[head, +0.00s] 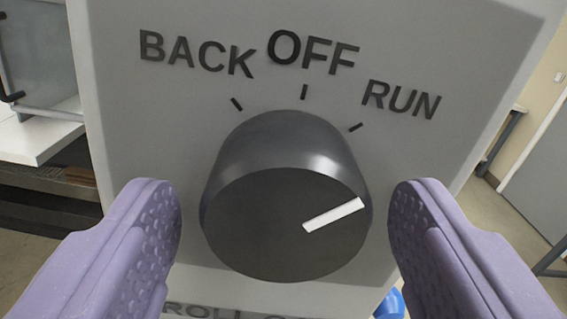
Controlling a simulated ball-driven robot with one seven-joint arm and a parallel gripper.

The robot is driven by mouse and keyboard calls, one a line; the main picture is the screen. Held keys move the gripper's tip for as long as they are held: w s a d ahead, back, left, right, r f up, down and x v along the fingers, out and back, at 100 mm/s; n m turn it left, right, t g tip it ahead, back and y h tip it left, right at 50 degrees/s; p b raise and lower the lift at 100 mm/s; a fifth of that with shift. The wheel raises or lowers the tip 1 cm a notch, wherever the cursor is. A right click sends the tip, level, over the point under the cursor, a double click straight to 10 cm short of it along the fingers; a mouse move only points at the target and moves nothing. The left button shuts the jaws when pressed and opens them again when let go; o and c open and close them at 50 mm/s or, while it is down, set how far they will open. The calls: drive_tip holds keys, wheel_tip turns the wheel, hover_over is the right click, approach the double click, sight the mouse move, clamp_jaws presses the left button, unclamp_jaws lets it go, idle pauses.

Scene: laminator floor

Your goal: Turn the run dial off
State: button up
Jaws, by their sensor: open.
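The run dial (262,235) is a dark grey round knob on a light grey panel (130,120), in the middle of the head view. Its white pointer line (334,215) points up and to the right, toward the tick by the word RUN (401,99). The word OFF (313,50) stands above the dial, and BACK (197,53) stands to the upper left. My gripper (287,235) is open, with one purple padded finger on each side of the dial. Gaps show between both fingers and the knob. The lettering below the dial is partly hidden.
A white-edged machine or cabinet (40,140) stands at the left behind the panel. A grey door (540,165) and tan floor show at the right. A small blue object (391,304) shows low behind the right finger.

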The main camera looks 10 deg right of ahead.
drive_tip(key=shift+w, duration=0.25)
drive_tip(key=c, duration=1.1)
drive_tip(key=shift+o, duration=0.3)
drive_tip(key=shift+n+b, duration=0.4)
drive_tip(key=n+b, duration=0.3)
drive_tip(key=shift+d+f+n, duration=0.1)
drive_tip(key=shift+n, duration=0.2)
drive_tip(key=shift+n+b, duration=1.35)
drive_tip(key=shift+n, duration=0.85)
drive_tip(key=o, duration=1)
drive_tip(key=shift+r, duration=0.2)
